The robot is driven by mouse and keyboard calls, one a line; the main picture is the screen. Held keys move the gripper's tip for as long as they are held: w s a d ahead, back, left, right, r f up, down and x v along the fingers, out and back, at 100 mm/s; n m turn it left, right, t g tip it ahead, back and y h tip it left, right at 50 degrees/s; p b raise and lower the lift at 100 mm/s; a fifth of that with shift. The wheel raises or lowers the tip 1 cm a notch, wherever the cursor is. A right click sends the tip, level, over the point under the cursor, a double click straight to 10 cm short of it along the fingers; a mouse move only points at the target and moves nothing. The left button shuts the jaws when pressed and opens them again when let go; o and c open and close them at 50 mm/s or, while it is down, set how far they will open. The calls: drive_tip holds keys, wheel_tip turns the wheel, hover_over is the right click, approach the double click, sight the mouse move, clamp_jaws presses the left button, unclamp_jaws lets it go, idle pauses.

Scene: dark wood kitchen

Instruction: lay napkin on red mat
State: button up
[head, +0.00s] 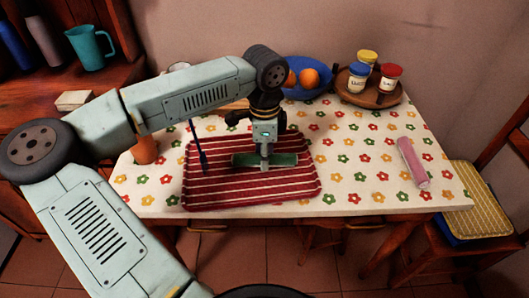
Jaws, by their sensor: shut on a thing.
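The red mat (225,187) with pale stripes lies on the flowered tablecloth near the table's front edge. A rolled green napkin (285,160) lies lengthwise left to right over the middle of the mat. My gripper (264,165) points down and is shut on the napkin near its middle, hiding part of it. The napkin looks at or very near the mat's surface; I cannot tell whether it touches.
A dark slim utensil (198,148) shows at the mat's left. A pink roll (412,163) lies at the right. Behind are a blue bowl (293,93) with oranges and a wooden tray (370,99) with jars. An orange cup (144,151) stands at left. Cloth between mat and pink roll is clear.

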drive_tip(key=shift+f+b, duration=0.3)
drive_tip(key=shift+b, duration=0.1)
drive_tip(key=o, duration=1)
drive_tip(key=shift+r, duration=0.1)
